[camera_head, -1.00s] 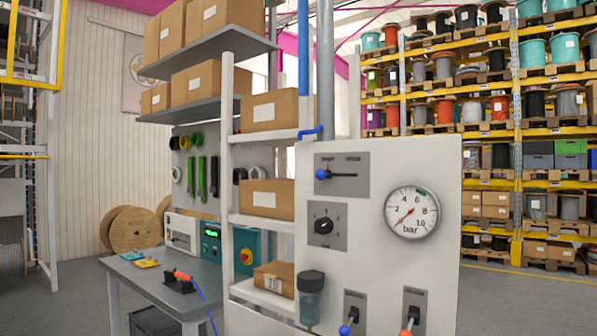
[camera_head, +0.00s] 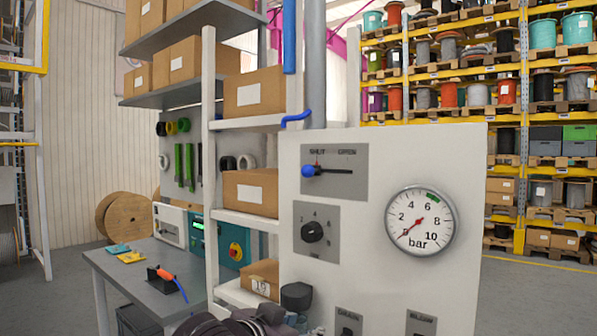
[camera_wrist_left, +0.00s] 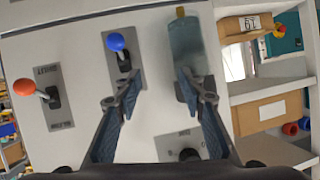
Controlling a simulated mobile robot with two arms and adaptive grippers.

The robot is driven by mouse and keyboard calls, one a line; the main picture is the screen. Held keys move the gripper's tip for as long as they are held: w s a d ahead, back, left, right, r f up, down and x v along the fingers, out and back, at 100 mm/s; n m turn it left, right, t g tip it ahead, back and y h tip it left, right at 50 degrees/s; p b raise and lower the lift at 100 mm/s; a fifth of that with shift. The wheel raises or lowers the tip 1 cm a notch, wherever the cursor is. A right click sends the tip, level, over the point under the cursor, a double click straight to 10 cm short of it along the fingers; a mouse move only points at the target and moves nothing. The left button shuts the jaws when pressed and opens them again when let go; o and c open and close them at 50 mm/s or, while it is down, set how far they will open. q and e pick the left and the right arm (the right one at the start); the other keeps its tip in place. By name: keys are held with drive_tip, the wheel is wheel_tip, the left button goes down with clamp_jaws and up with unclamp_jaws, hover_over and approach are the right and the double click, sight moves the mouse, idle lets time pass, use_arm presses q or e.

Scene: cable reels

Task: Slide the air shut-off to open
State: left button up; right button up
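The air shut-off is a slider on a grey plate (camera_head: 334,172) at the upper left of the white panel. Its blue knob (camera_head: 308,171) is at the left end of the slot, under the word SHUT; OPEN is on the right. My left gripper (camera_head: 268,316) shows dark and partly cut off at the bottom edge of the head view, well below the slider. In the left wrist view my left gripper (camera_wrist_left: 163,82) is open, with nothing between its fingers, facing the panel's lower part. The slider does not show in that view. My right gripper is not in view.
A dial knob (camera_head: 312,231) and a gauge (camera_head: 420,221) are on the panel. A blue-ball lever (camera_wrist_left: 116,42), a red-ball lever (camera_wrist_left: 24,87) and a clear filter bowl (camera_wrist_left: 187,45) stick out lower down. A blue pipe (camera_head: 297,119) and shelves with boxes stand left.

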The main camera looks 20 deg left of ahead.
use_arm(q)
wheel_tip(320, 180, up, 19)
drive_tip(key=a+t, duration=0.1)
drive_tip(key=t, duration=0.4)
approach(305, 171)
drive_tip(key=w, duration=0.2)
drive_tip(key=w+p, duration=0.1)
drive_tip(key=w, duration=0.3)
drive_tip(key=w+d+p, duration=0.1)
drive_tip(key=w, duration=0.2)
drive_tip(key=shift+r+p, duration=0.15)
drive_tip(key=shift+p, duration=0.15)
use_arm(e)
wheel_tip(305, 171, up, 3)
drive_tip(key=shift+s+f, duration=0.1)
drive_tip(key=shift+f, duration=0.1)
use_arm(q)
clamp_jaws()
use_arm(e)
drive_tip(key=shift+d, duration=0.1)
